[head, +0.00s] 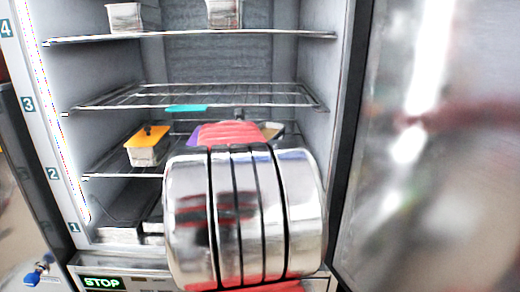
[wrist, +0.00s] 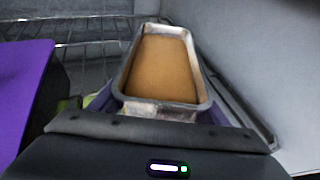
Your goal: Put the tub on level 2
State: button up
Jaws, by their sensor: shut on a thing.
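The tub (wrist: 160,106) is an open metal pan with a smooth brown filling. In the wrist view it sits between the purple fingers of my gripper (wrist: 166,100), which is shut on it. In the head view only part of the tub (head: 272,130) shows to the right of my arm, in the opening between the level 3 and level 2 shelves. The level 2 shelf (head: 125,175) is a wire rack beside the "2" label (head: 53,174). I cannot tell whether the tub touches it.
An orange-lidded tub (head: 146,145) stands at the left on level 2. A purple lid (wrist: 24,85) is close left of my gripper. A teal strip (head: 187,108) shows by the level 3 rack (head: 240,96). The freezer door (head: 425,150) stands open at right.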

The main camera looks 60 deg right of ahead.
jog(key=shift+a+f, duration=0.1)
jog(key=shift+f, duration=0.15)
jog(key=o, duration=1.5)
jog(key=shift+f, duration=0.15)
jog(key=o, duration=0.5)
jog(key=shift+o, duration=0.2)
jog(key=shift+v, duration=6.1)
jog(key=shift+w, duration=0.1)
